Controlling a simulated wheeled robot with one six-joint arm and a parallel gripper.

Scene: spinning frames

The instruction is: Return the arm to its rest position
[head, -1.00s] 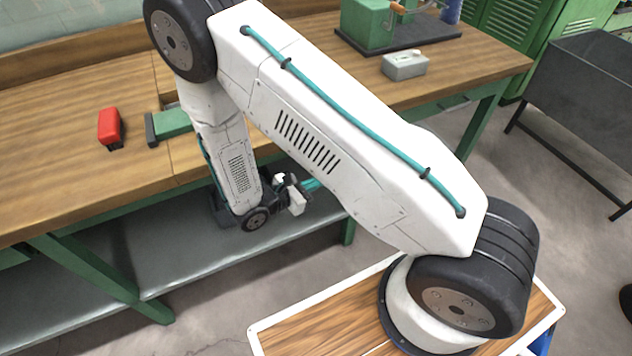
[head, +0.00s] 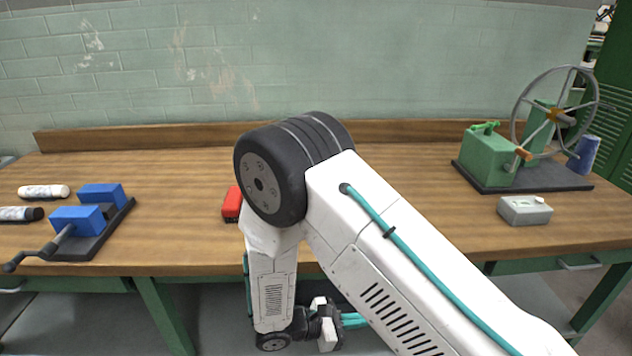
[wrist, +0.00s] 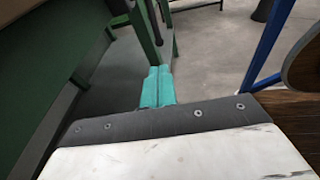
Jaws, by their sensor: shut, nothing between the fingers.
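My arm is folded in front of the workbench (head: 190,215), with its elbow raised over the near edge and its forearm hanging down. My gripper (head: 352,320) is low, below the bench top and in front of the lower shelf, pointing right in the head view. Its teal fingers also show in the wrist view (wrist: 157,88), pressed together with nothing between them. The wrist view shows floor beyond the fingertips.
A red object (head: 232,204) lies on the bench, partly behind my elbow. A blue vise-like device (head: 90,215) is at left. A green machine with a wheel (head: 488,158) and a grey box (head: 525,210) are at right. A green bench leg (wrist: 145,35) stands near the fingers.

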